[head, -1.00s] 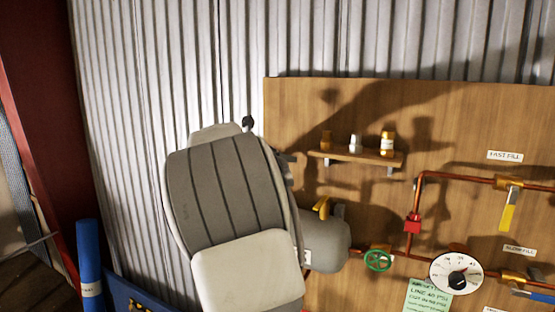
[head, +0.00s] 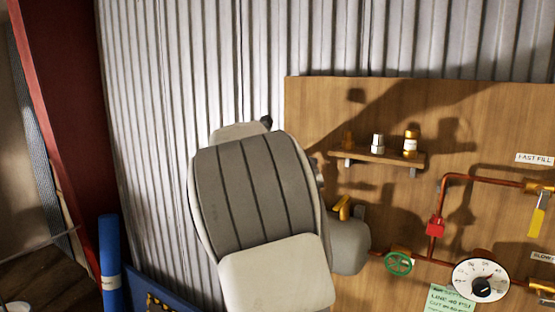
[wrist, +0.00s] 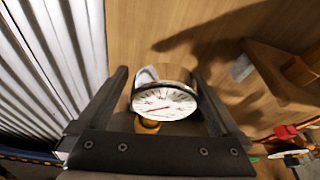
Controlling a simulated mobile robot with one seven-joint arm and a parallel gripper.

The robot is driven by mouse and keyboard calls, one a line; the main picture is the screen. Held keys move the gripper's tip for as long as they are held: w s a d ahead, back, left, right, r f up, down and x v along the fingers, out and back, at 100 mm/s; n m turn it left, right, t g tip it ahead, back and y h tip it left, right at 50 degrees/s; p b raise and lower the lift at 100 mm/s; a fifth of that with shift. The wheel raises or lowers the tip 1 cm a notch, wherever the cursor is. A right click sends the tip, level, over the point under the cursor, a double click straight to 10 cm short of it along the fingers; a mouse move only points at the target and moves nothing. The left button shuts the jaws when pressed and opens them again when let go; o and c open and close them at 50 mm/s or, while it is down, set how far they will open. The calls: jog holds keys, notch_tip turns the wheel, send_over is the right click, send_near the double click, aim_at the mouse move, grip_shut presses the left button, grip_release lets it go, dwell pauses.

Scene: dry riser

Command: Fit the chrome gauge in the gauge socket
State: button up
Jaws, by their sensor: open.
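The chrome gauge (wrist: 166,103) shows in the wrist view, with a round white dial, a red needle and a shiny, wood-reflecting body. It sits between the two dark fingers of my gripper (wrist: 159,74), which is open around it. A brass-coloured piece (wrist: 148,125) shows just below the dial; I cannot tell whether it is the gauge's stem or the socket, nor whether the gauge is seated. In the head view my own arm hides the gripper and this gauge. The gauge socket is not clearly visible.
The shelf (wrist: 268,75) is right of my gripper in the wrist view. Corrugated metal (head: 180,90) lies left.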

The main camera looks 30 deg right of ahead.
jog(key=b+v, duration=0.2)
jog(key=v, duration=1.4)
jog(key=s+a+f+m+g+y, duration=0.2)
jog(key=s+f+m+y, duration=0.4)
jog(key=s+f+m, duration=0.55)
jog(key=s+a+f+m+y, duration=0.3)
jog(key=s+a+f+m, duration=0.1)
jog(key=s+a+m, duration=0.2)
jog(key=s+a+f+m+y, duration=0.3)
jog(key=s+a+f+m, duration=0.2)
jog(key=s+m, duration=0.3)
jog(key=s+a, duration=0.1)
jog(key=s, duration=0.1)
jog(key=shift+s+a+t+y, duration=0.25)
jog(key=shift+a+t+y, duration=0.05)
jog(key=shift+t+y, duration=0.1)
jog(key=shift+c, duration=0.3)
